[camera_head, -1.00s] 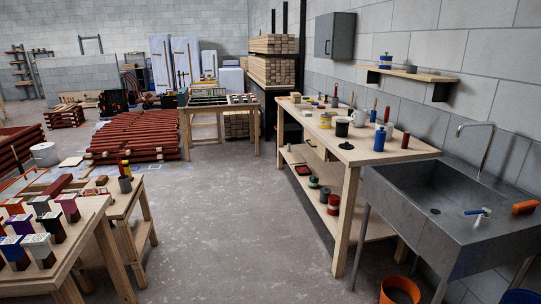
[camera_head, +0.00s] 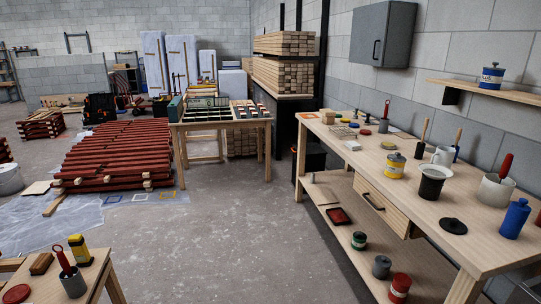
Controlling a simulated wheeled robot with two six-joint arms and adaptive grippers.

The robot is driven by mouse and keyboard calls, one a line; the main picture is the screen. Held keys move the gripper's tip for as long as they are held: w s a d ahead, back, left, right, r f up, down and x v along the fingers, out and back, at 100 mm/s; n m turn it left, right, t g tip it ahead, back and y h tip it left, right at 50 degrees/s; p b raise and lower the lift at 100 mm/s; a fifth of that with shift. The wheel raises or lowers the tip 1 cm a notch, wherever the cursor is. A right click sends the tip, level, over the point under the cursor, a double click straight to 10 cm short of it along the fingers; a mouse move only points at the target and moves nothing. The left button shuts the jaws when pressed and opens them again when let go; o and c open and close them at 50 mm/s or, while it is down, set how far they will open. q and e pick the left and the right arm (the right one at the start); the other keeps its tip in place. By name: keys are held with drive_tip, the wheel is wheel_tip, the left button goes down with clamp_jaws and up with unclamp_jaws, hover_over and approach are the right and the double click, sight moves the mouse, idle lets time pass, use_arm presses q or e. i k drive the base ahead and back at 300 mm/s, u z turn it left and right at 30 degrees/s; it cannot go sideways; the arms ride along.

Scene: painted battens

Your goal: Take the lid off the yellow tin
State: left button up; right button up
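The yellow tin (camera_head: 394,168) stands upright on the wooden workbench (camera_head: 345,166) at the right, left of a dark pot with a white rim (camera_head: 432,181). A grey lid (camera_head: 396,156) appears to sit on top of the tin. A flat yellowish disc (camera_head: 388,146) lies on the bench behind the tin. Neither of my grippers is in view, and nothing touches the tin.
A black lid (camera_head: 453,226) lies near the bench's front edge. A blue bottle (camera_head: 514,219) and a pale pot with a red handle (camera_head: 495,189) stand to the right. Tins stand on the lower shelf (camera_head: 340,237). The concrete floor (camera_head: 225,235) before the bench is clear.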

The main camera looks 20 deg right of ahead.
sight(397, 157)
drive_tip(key=z, duration=0.15)
drive_tip(key=i, duration=1.5)
drive_tip(key=z, duration=0.8)
drive_tip(key=i, duration=1.1)
drive_tip(key=z, duration=0.8)
